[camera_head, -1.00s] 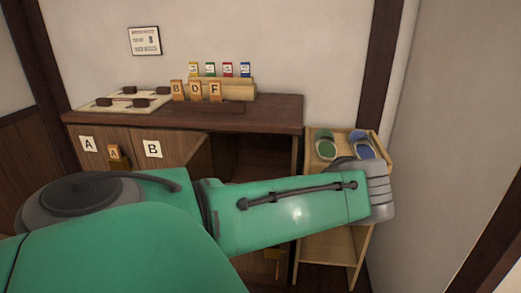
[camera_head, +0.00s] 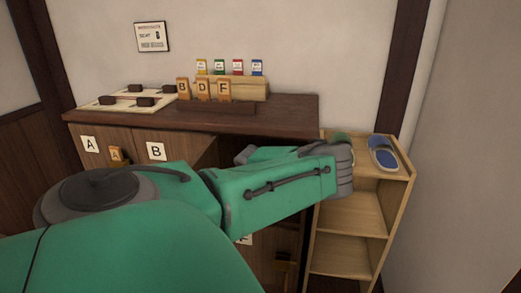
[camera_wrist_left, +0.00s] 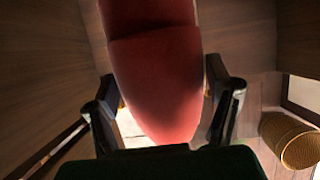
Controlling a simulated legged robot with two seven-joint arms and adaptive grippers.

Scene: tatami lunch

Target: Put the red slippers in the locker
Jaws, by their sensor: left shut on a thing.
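One red slipper (camera_wrist_left: 160,85) fills the middle of the left wrist view, between the two dark fingers of my left gripper (camera_wrist_left: 162,78), which is shut on it. Brown wooden walls stand on both sides of the slipper there. In the head view my left forearm crosses the front of the wooden lockers (camera_head: 105,165), and the hand end lies by the dark open compartment right of the B door (camera_head: 182,153). The fingers and slipper are hidden in that view. I see no second red slipper. My right gripper is out of view.
A light wooden shelf (camera_head: 350,213) stands right of the lockers, with blue slippers (camera_head: 383,153) and partly hidden green ones (camera_head: 341,137) on top. Its lower shelves look empty. The counter holds lettered tags (camera_head: 203,90). A woven basket (camera_wrist_left: 291,140) shows at lower right.

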